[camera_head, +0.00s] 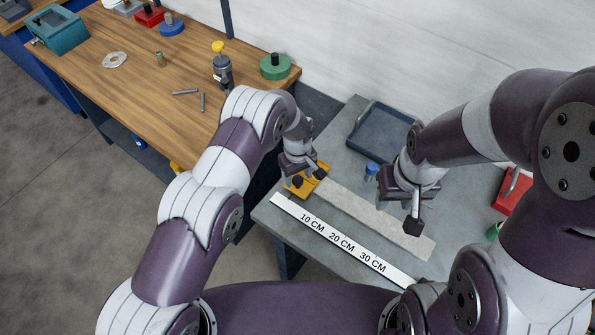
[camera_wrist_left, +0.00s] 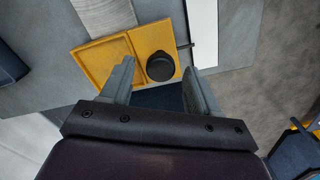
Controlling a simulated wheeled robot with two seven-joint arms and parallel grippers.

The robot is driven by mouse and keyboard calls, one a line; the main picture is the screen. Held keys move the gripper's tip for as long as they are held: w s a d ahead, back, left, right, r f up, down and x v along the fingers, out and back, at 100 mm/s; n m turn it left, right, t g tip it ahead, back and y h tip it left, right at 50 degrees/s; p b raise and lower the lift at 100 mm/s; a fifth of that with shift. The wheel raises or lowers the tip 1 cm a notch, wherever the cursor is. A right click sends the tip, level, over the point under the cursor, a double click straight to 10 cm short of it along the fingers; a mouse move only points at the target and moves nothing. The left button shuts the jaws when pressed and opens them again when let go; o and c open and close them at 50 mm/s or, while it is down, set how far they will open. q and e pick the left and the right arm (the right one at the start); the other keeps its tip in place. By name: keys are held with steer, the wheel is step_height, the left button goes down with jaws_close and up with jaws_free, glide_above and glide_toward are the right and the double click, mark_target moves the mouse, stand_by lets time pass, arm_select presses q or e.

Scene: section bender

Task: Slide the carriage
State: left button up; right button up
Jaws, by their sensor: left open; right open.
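The carriage is a yellow plate (camera_head: 308,187) at the left end of a pale grey strip (camera_head: 375,215) on the grey table. In the left wrist view the yellow carriage (camera_wrist_left: 103,62) has a round black knob (camera_wrist_left: 160,67) and a small dark pointer towards the white scale. My left gripper (camera_head: 309,176) is just above the carriage. Its fingers (camera_wrist_left: 159,78) are open, one to each side of the knob as seen from the wrist; I cannot tell their height against it. My right gripper (camera_head: 407,213) is open and empty above the right part of the strip.
A white scale (camera_head: 340,240) marked 10, 20 and 30 CM runs along the strip's near side. A dark blue tray (camera_head: 378,133), a blue knob (camera_head: 371,169) and a red box (camera_head: 512,190) are on the table. A wooden bench (camera_head: 130,85) with several parts stands left.

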arm_select(q)
steer(key=shift+s+f, duration=0.1)
steer(key=shift+a+f, duration=0.1)
steer(key=shift+f, duration=0.05)
steer(key=shift+w, duration=0.25)
steer(key=c, duration=0.3)
jaws_close()
steer(key=s+d+b, duration=0.1)
steer(key=s+d, duration=0.2)
steer(key=d, duration=0.2)
steer(key=s+d+b, duration=0.2)
steer(key=s+d, duration=0.2)
steer(key=d, duration=0.1)
steer(key=s+d+b, duration=0.2)
steer(key=s+d, duration=0.2)
steer(key=d, duration=0.1)
steer(key=shift+s+d, duration=0.1)
steer(key=shift+d, duration=0.15)
steer(key=shift+s+d, duration=0.3)
steer(key=shift+d, duration=0.15)
